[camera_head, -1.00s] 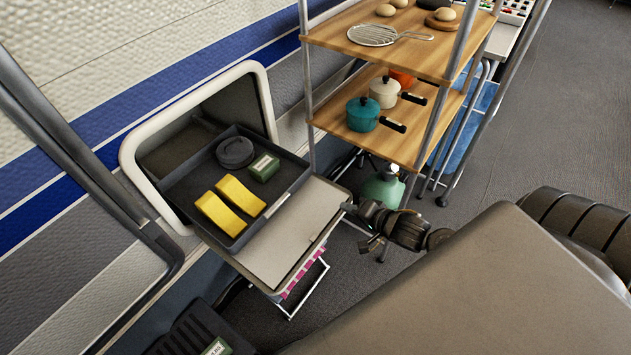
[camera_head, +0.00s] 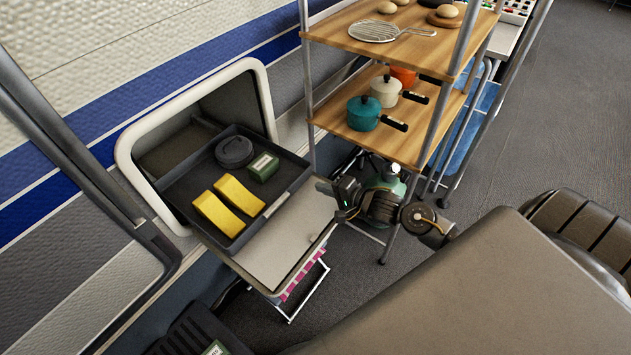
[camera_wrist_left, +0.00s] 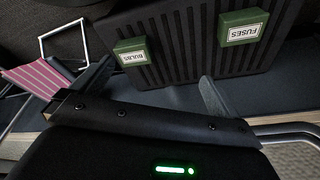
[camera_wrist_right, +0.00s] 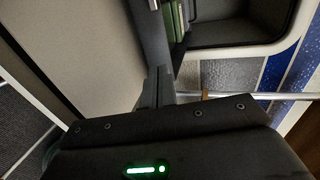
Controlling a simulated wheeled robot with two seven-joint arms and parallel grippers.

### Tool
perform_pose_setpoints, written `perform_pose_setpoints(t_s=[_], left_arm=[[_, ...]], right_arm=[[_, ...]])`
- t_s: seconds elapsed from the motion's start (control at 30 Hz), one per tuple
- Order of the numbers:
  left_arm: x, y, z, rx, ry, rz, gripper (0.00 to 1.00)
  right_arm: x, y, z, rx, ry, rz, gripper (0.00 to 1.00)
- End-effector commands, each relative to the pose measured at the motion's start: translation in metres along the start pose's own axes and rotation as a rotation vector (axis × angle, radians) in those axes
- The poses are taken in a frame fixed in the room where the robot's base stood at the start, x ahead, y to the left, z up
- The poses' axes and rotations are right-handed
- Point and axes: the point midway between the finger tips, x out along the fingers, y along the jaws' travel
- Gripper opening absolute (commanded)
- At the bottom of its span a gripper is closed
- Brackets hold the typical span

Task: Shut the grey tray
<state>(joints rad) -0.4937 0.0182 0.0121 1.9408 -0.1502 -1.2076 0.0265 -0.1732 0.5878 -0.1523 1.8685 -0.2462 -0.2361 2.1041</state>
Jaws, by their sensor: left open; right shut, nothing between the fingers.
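The grey tray (camera_head: 200,179) sticks out of a white-framed wall opening. It holds two yellow blocks (camera_head: 228,203), a green box (camera_head: 263,166) and a dark round item (camera_head: 234,152). My right gripper (camera_head: 323,186) is shut and empty, just outside the tray's right corner; I cannot tell whether it touches. In the right wrist view its closed fingers (camera_wrist_right: 156,88) point at the tray's dark wall (camera_wrist_right: 151,38). My left gripper (camera_wrist_left: 140,90) shows only in its wrist view, open and empty, near a black ribbed tray (camera_wrist_left: 190,45).
A pale flap (camera_head: 285,243) lies below and in front of the grey tray. A wooden shelf rack (camera_head: 385,135) with pots stands right behind my right gripper. The black ribbed tray holds green boxes marked BULBS (camera_wrist_left: 131,50) and FUSES (camera_wrist_left: 243,27).

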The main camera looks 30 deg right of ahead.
Motion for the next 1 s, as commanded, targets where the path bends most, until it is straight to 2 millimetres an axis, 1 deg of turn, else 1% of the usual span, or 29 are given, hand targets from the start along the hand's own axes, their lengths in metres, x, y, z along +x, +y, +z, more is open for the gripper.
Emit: perform_pose_setpoints(t_s=[0.03, 0.1, 0.2, 0.33, 0.5, 0.87, 1.0], left_arm=[[-0.002, 0.004, -0.001, 0.0, 0.004, 0.005, 1.0], [-0.007, 0.009, -0.002, 0.004, 0.006, 0.011, 1.0], [-0.013, 0.014, -0.003, 0.013, 0.007, 0.017, 1.0], [-0.018, 0.017, -0.004, 0.025, 0.011, 0.022, 1.0], [-0.021, 0.019, -0.004, 0.035, 0.011, 0.024, 1.0], [-0.021, 0.018, -0.005, 0.036, 0.011, 0.023, 1.0], [-0.017, 0.016, -0.004, 0.025, 0.008, 0.021, 1.0]], right_arm=[[0.012, 0.001, 0.0, 0.001, 0.001, -0.003, 0.0], [0.024, -0.001, 0.0, -0.001, 0.001, -0.002, 0.0], [0.037, -0.005, 0.0, 0.0, 0.001, -0.001, 0.0], [0.049, -0.009, 0.0, 0.001, 0.001, -0.001, 0.0], [0.055, -0.011, 0.0, 0.001, 0.001, 0.002, 0.0], [0.055, -0.012, 0.0, 0.001, 0.002, 0.001, 0.0], [0.057, -0.014, -0.004, 0.004, 0.01, 0.0, 0.0]])
